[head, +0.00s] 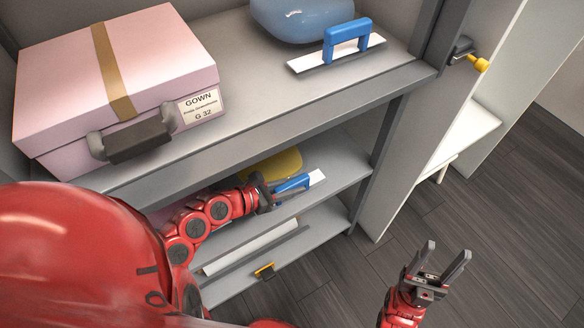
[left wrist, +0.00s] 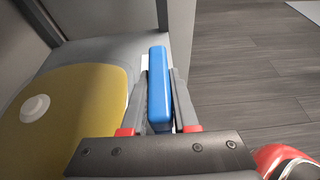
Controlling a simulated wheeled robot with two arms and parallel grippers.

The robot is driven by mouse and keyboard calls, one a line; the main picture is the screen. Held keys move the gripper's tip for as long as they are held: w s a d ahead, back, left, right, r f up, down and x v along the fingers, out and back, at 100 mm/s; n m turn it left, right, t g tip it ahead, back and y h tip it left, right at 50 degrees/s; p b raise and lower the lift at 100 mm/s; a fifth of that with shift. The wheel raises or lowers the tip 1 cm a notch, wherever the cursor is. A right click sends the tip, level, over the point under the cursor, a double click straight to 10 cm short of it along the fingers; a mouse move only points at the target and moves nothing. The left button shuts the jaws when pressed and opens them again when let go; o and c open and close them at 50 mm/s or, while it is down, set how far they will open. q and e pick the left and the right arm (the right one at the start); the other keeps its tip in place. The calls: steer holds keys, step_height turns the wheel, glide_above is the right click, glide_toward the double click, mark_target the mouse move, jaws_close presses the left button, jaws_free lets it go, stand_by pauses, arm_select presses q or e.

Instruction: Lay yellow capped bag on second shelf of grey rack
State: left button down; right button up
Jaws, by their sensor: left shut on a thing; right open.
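The yellow bag (head: 278,165) lies flat at the middle visible shelf (head: 342,168) of the grey rack, partly hidden by the shelf above. I cannot tell whether its whole underside touches the shelf. In the left wrist view the yellow bag (left wrist: 75,110) shows a round white cap (left wrist: 35,108) on top. A blue handle (head: 293,183) on a white strip is at the bag's front edge. My left gripper (head: 272,190) is shut on this blue handle (left wrist: 159,85), with a finger on each side. My right gripper (head: 443,262) is open and empty, out over the floor.
A lower shelf (head: 320,232) holds a pale strip and a yellow handle (head: 264,271). A rack post stands right of the left gripper.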

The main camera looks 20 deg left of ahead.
mark_target(284, 172)
arm_select(q)
steer(key=w, duration=0.2)
steer(key=w+a, duration=0.1)
steer(key=w, duration=0.5)
steer(key=shift+w+a+f+b, duration=0.2)
steer(key=shift+w+f+b, duration=0.05)
steer(key=shift+f+b, duration=0.45)
steer(key=shift+f, duration=1.45)
steer(key=c, duration=0.7)
jaws_free()
steer(key=v, duration=0.7)
steer(key=shift+s+a+r+p, duration=0.15)
steer(key=shift+s+p, duration=0.05)
steer(key=shift+p, duration=0.1)
steer(key=shift+r, duration=0.1)
